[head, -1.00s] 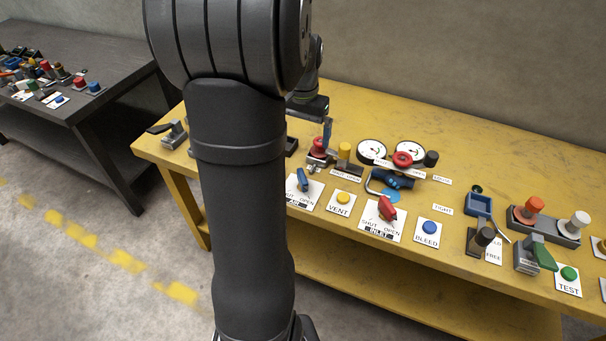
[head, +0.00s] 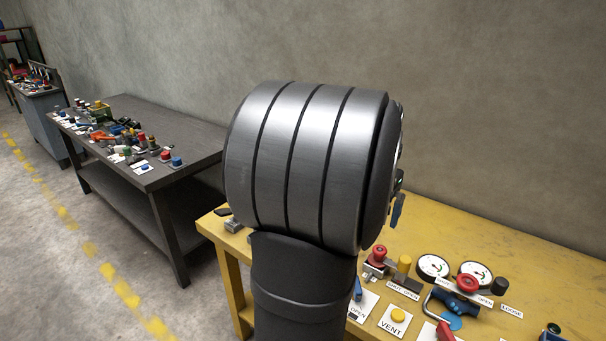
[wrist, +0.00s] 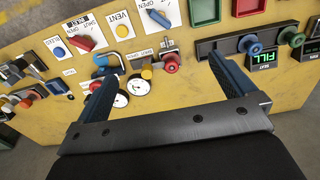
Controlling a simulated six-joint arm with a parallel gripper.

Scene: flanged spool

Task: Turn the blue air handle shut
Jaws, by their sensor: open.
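The blue air handle (wrist: 159,18) sits on a white card (wrist: 147,23) at the top of the wrist view, apart from my gripper. In the head view the handle (head: 358,288) shows only partly, at the edge of my arm; the word OPEN is readable on its card. I cannot tell from these views exactly which mark the handle points at. My gripper (wrist: 162,68) is open and empty, its two blue-padded fingers wide apart over the yellow bench. In the head view my arm hides most of the gripper.
A red handle (wrist: 85,43) and a yellow VENT button (wrist: 122,31) are near the air handle. A red knob (wrist: 171,64) and two round gauges (wrist: 137,85) lie between or near the fingers. A rail with knobs (wrist: 250,44) is beyond the right finger. A dark bench (head: 150,180) stands left.

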